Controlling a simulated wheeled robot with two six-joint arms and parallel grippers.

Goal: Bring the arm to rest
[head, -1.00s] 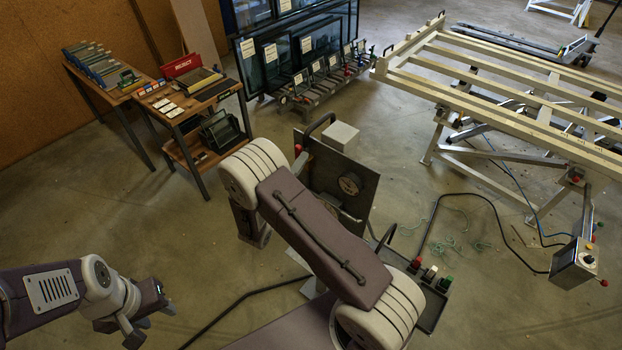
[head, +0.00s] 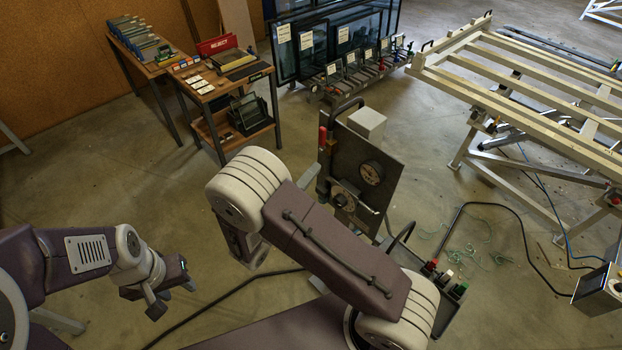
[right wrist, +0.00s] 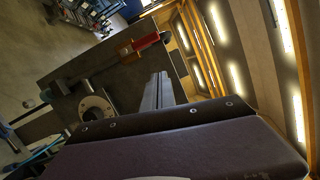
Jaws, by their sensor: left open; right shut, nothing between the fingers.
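My right arm (head: 345,250) is bent across the middle of the head view, its elbow raised in front of the dark control panel (head: 385,175). In the right wrist view my right gripper (right wrist: 158,90) is shut and empty, its grey fingers in front of the panel. Whether it touches the panel I cannot tell. In the head view the arm mostly hides this gripper. My left gripper (head: 172,290) is open and empty at the lower left, above bare floor.
The panel carries a red-handled lever (head: 323,140) and a round dial (head: 371,173). A tray with coloured knobs (head: 446,280) is by my right arm. A slatted tilting frame (head: 530,80) stands right, a bench with a red reject bin (head: 216,45) upper left. Cables cross the floor.

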